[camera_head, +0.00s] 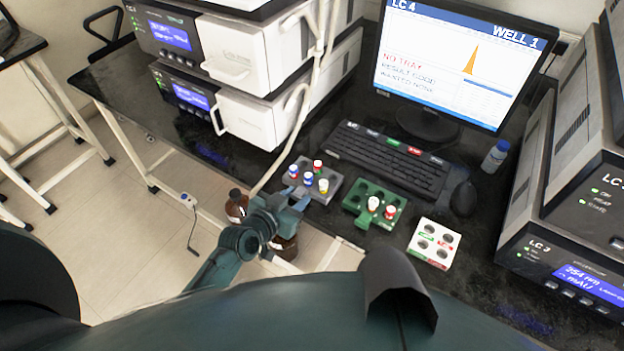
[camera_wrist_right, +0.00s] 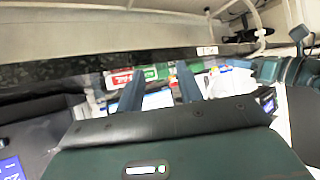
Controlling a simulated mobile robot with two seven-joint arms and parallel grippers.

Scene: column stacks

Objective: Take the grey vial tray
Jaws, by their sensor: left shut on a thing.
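The grey vial tray (camera_head: 333,187) is on the black bench in the head view, near the front edge. It holds several vials with red, blue, white and yellow caps. My left gripper (camera_head: 297,199) is at the tray's near left edge, shut on it. The fingers hide part of that edge, and I cannot tell whether the tray is lifted. My right gripper (camera_wrist_right: 160,88) shows in the right wrist view with its two fingers apart and nothing between them.
A green tray (camera_head: 354,203) with red-and-white-capped vials and a white tray (camera_head: 415,252) stand to the right. Behind are a keyboard (camera_head: 385,160) and a monitor (camera_head: 455,65). A mouse (camera_head: 463,198) and bottle (camera_head: 495,156) lie farther right. Brown bottles (camera_head: 236,207) stand below the left arm.

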